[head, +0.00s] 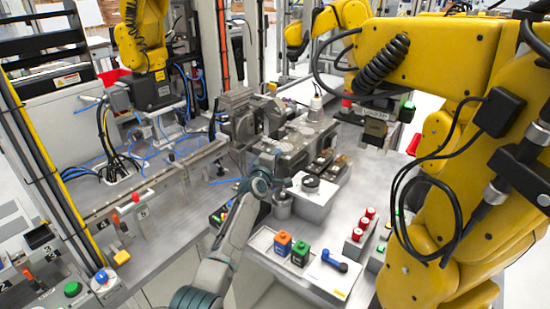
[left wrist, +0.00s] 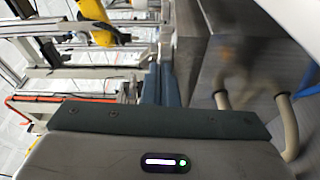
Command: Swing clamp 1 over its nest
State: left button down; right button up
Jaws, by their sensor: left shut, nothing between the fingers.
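Several small clamp-like fixtures with red and orange handles stand along the left bench edge. One has a red handle (head: 143,195) and another an orange handle (head: 115,219). Their number labels are too small to read surely, so I cannot tell which is clamp 1 or which nest belongs to it. My left gripper (head: 268,163) reaches up to the grey machined fixture (head: 305,150) in the middle. It is shut and empty, its fingers (left wrist: 160,84) close together in the left wrist view. Whether it touches the fixture is unclear. My right gripper is out of view.
A large yellow robot arm (head: 425,55) fills the right side. Blue cables lie on the left bench.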

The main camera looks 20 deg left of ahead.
pick_arm(q)
jog(key=s+a+p, duration=0.1)
jog(key=s+p, duration=0.1)
jog(key=s, duration=0.8)
jog(key=shift+s+f+p, duration=0.15)
jog(key=shift+s+p, duration=0.25)
jog(key=shift+f, duration=0.1)
